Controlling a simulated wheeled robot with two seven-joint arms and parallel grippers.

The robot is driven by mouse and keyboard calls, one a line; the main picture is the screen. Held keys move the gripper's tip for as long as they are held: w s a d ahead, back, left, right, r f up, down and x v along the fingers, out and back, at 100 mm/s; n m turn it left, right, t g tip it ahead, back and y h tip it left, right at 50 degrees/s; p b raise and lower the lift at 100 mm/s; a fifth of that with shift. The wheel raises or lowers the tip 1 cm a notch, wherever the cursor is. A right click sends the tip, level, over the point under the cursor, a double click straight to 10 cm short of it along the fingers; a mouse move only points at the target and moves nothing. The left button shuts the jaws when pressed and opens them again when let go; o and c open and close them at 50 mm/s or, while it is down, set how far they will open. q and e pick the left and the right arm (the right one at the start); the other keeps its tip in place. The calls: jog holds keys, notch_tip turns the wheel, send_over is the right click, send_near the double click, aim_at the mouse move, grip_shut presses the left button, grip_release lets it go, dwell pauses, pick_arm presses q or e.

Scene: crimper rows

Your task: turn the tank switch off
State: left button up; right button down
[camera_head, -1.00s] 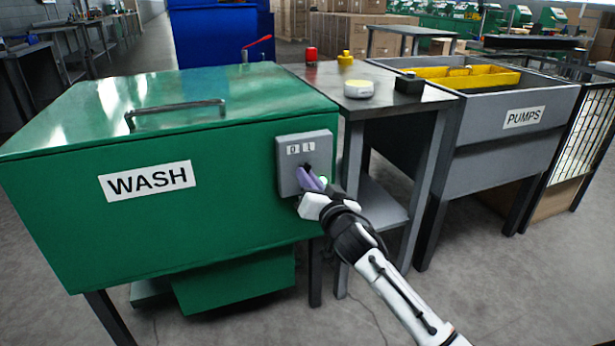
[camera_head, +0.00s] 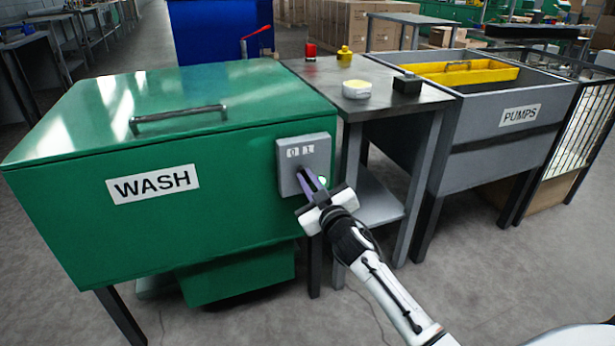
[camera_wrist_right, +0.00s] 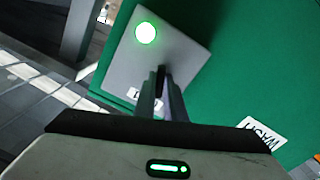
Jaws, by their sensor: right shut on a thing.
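The green wash tank (camera_head: 100,235) stands at the left with a "WASH" label. A grey switch box (camera_head: 318,150), marked 0 and 1, is on the right end of its front. A purple switch handle (camera_head: 306,182) sticks out of the box, and a green lamp (camera_head: 322,180) glows beside it. My right gripper (camera_head: 310,190) is at the box, shut on the handle. In the right wrist view the fingers (camera_wrist_right: 163,95) reach the box (camera_wrist_right: 185,45) beside the lit lamp (camera_wrist_right: 146,32), and they hide most of the handle. My left gripper is not in view.
A grey side table (camera_head: 420,97) beside the tank holds a red item, a yellow item, a round white-and-yellow item and a black block. A grey tank labelled "PUMPS" (camera_head: 480,145) stands to the right. The floor in front is clear.

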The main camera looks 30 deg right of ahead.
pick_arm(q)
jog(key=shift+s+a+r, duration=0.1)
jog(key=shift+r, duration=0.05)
pick_arm(e)
jog(key=shift+n, duration=0.9)
jog(key=c, duration=1.8)
grip_release()
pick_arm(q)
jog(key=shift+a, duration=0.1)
